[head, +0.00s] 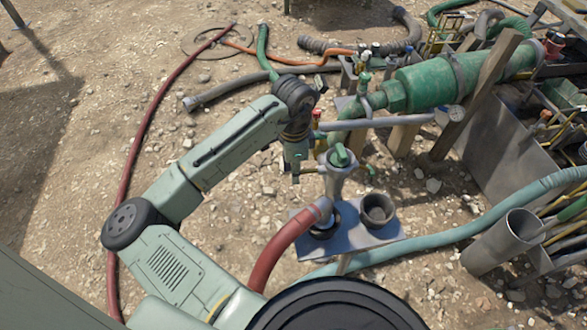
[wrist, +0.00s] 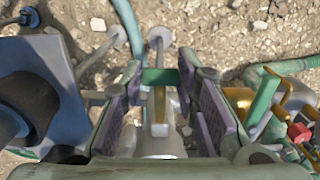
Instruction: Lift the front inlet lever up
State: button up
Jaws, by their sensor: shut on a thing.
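In the wrist view, my gripper (wrist: 160,80) has its two purple-padded fingers on either side of a green bar (wrist: 160,76), which spans the gap between the tips. A yellow-tan strip (wrist: 160,104) runs back from this bar between the fingers, above a pale pipe fitting. I take the bar and strip to be the front inlet lever. In the head view, my gripper (head: 294,172) points down just left of the green-capped valve fitting (head: 341,157). The lever's held part is hidden there by the gripper, so its angle cannot be told.
A metal stand plate (head: 385,232) with two dark cups lies just below and right. A red hose (head: 285,250) joins one cup. A grey pipe (head: 375,122) and a large green cylinder (head: 440,80) stand to the right. Gravel to the left is mostly clear.

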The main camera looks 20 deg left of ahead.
jog(key=shift+w+r+p, duration=0.1)
jog(key=shift+r+p, duration=0.2)
jog(key=shift+r, duration=0.3)
jog(key=shift+d, duration=0.1)
jog(key=shift+w+d+r+p, duration=0.15)
jog(key=shift+r+p, duration=0.3)
jog(key=shift+r, duration=0.05)
jog(key=shift+w+d+r+p, duration=0.1)
jog(key=shift+d+r+p, duration=0.05)
jog(key=shift+r+p, duration=0.35)
jog(key=o, duration=2.1)
jog(key=shift+s+f, duration=0.1)
notch_tip(320, 180, up, 8)
jog(key=p, duration=0.6)
